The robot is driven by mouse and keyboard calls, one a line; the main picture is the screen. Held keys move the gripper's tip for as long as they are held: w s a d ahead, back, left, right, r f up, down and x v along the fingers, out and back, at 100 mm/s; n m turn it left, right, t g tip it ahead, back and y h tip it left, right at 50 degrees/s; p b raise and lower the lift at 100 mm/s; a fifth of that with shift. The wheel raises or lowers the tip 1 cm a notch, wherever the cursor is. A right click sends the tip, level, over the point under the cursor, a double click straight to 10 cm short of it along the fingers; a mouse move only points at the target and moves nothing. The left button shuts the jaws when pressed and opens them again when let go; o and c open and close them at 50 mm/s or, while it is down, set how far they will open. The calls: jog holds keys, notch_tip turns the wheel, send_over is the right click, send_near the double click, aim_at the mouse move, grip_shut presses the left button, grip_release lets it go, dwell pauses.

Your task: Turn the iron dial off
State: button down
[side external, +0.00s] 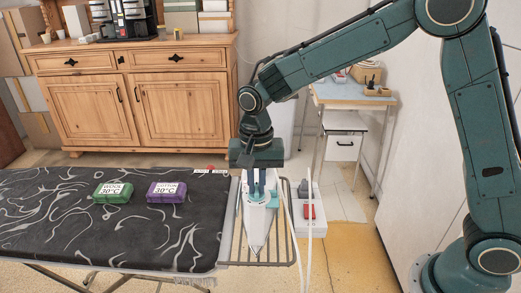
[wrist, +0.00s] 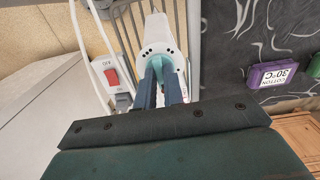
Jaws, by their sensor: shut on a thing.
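The white and teal iron (side external: 256,222) rests on the wire rack at the right end of the ironing board, its narrow tip toward the camera in the side view. In the wrist view the iron (wrist: 157,32) has a row of dark dots around its teal dial (wrist: 162,59). My gripper (side external: 259,196) points down onto the iron. Its two blue fingers (wrist: 160,75) are close together and shut on the teal dial, hiding much of it. The dial's setting cannot be read.
A white box with a red switch (wrist: 112,76) marked OFF stands beside the rack (side external: 292,245). White cords run near my gripper. Green WOOL (side external: 113,192) and purple COTTON (side external: 166,192) blocks lie on the patterned board (side external: 60,235). A wooden dresser (side external: 180,105) stands behind.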

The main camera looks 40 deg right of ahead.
aim_at(257, 188)
jog(key=shift+m, duration=0.4)
jog(key=c, duration=1.5)
grip_release()
jog(key=shift+r, duration=0.1)
notch_tip(257, 188, up, 14)
